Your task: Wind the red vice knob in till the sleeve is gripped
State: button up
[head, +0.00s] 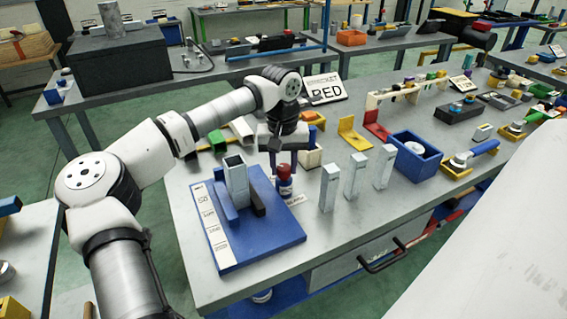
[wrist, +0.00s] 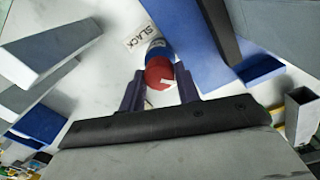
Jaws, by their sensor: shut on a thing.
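The vice stands on a blue board (head: 275,232). The sleeve (head: 237,184), an upright grey square tube with an open top, stands between a blue jaw (head: 221,201) and a black jaw (head: 258,197). I cannot tell whether the black jaw touches it. The red vice knob (head: 284,171) sits on a blue and white base at the board's back right. My gripper (head: 284,158) points down over the knob and is shut on it. In the wrist view the red knob (wrist: 160,72) lies between the two fingers, with a white pointer mark on it and a "SLACK" label beyond.
Several grey posts (head: 355,178) stand right of the board, close to my gripper. A blue bin (head: 411,155) and yellow and red brackets stand further right. A "RED" sign (head: 325,89) stands behind.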

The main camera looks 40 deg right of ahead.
aim_at(283, 166)
jog(key=shift+m, duration=0.9)
jog(key=o, duration=1)
notch_tip(283, 166, up, 14)
jog(key=shift+w+a+f+b, duration=0.1)
jog(key=shift+b, duration=0.8)
